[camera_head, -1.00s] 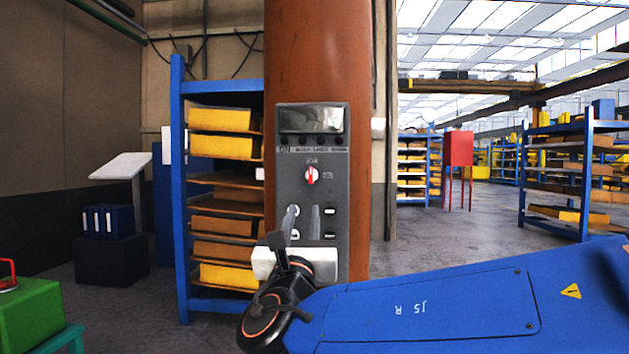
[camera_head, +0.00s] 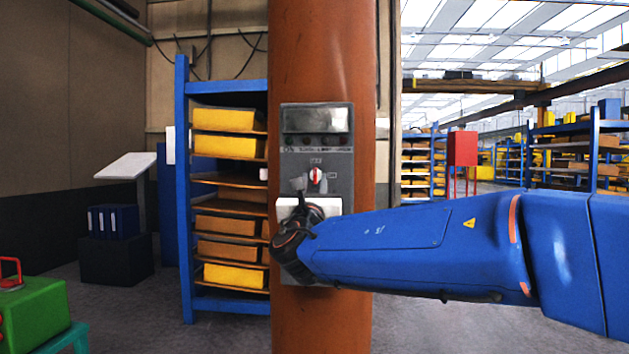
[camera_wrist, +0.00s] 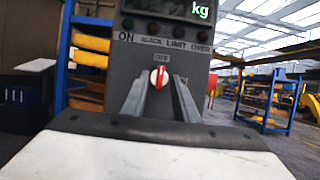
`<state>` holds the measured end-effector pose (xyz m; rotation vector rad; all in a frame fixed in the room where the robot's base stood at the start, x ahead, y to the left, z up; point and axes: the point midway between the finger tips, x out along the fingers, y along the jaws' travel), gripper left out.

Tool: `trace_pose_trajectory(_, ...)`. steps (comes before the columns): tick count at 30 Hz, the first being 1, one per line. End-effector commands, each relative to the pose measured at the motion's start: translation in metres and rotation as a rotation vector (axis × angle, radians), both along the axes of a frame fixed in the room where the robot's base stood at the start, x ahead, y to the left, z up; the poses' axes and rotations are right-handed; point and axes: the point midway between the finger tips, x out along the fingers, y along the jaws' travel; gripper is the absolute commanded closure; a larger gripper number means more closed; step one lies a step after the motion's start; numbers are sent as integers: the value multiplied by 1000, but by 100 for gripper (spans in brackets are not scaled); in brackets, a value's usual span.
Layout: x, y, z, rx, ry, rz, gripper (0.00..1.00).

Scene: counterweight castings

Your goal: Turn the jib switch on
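The jib switch is a round white knob with a red pointer (camera_head: 316,175) on a grey control panel (camera_head: 345,150) fixed to a brown column. It also shows in the wrist view (camera_wrist: 159,77). The pointer stands about upright, toward the OFF label above; an ON label is to its right. My gripper (camera_wrist: 160,82) is open, its two grey fingers left and right of the knob in that view, with a gap on each side. I cannot tell whether the tips reach past its face. In the head view my gripper (camera_head: 304,186) is just below and left of the knob; the lower panel is hidden.
A lit kg display (camera_wrist: 200,12) and a row of dark lamps top the panel. A blue shelf with yellow bins (camera_head: 183,190) stands close left of the brown column (camera_head: 322,50). A green case (camera_head: 35,310) is at lower left. Open floor lies to the right.

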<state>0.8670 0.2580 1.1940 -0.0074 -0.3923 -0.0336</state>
Motion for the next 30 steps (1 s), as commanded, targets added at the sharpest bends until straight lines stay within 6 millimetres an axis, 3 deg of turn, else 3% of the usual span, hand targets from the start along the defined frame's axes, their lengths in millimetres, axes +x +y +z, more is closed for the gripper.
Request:
trace_pose_trajectory(6,14,-1,6,0,0,0,73)
trace_pose_trajectory(15,16,-1,7,1,0,0,73)
trace_pose_trajectory(19,16,-1,7,1,0,0,100)
trace_pose_trajectory(30,15,0,7,27,-1,0,100)
